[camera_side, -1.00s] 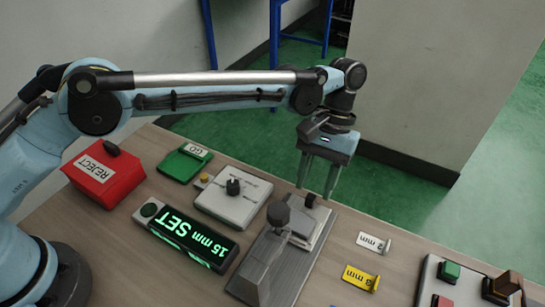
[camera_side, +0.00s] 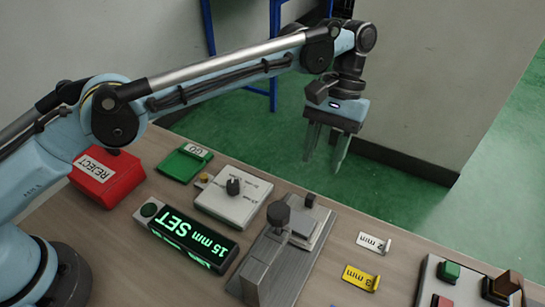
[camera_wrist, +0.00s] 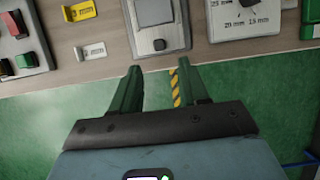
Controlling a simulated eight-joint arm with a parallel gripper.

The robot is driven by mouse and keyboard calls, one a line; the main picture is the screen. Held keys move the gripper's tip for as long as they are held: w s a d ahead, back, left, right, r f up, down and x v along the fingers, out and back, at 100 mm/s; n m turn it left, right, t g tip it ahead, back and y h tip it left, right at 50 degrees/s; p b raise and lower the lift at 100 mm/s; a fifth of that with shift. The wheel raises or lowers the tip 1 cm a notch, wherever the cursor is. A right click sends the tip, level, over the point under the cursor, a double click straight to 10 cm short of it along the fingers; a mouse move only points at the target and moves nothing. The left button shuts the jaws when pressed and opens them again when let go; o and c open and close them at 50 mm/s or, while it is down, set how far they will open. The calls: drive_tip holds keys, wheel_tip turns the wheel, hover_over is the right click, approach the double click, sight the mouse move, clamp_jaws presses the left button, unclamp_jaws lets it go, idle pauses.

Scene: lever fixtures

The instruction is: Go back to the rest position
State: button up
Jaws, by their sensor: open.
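My gripper (camera_side: 326,158) is open and empty. In the side view it hangs fingers down above and beyond the far edge of the bench, clear of everything. In the wrist view its two fingers (camera_wrist: 158,88) stand apart, with the bench edge and green floor behind them. The lever fixture (camera_side: 270,262), a grey metal body with a dark round knob (camera_side: 278,213), stands on the bench below and in front of my gripper. The fixture also shows in the wrist view (camera_wrist: 158,40), cut off at the top.
The bench holds a dial box (camera_side: 228,208), a lit "15 mm SET" display (camera_side: 192,237), a red REJECT box (camera_side: 105,182), a green GO tray (camera_side: 183,165), "2 mm" (camera_side: 373,242) and "3 mm" (camera_side: 360,278) tags, and a button panel (camera_side: 450,285). Air around my gripper is free.

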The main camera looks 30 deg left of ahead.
drive_tip(key=a+r+t+h, duration=0.1)
drive_tip(key=a+r+t, duration=0.2)
drive_tip(key=a+r, duration=0.35)
drive_tip(key=a+r+t+h, duration=0.15)
drive_tip(key=a+r, duration=0.25)
drive_tip(key=a, duration=0.6)
drive_tip(key=s+a+f+t+y, duration=0.1)
drive_tip(key=s+a+f+t, duration=0.2)
drive_tip(key=s+a, duration=0.3)
drive_tip(key=s+a+f+t+y, duration=0.1)
drive_tip(key=s+a+f+t, duration=0.2)
drive_tip(key=s+a, duration=0.4)
drive_tip(key=shift+s+a+f+t, duration=0.15)
drive_tip(key=shift+a+t, duration=0.4)
drive_tip(key=shift+a, duration=0.15)
drive_tip(key=shift+y, duration=0.25)
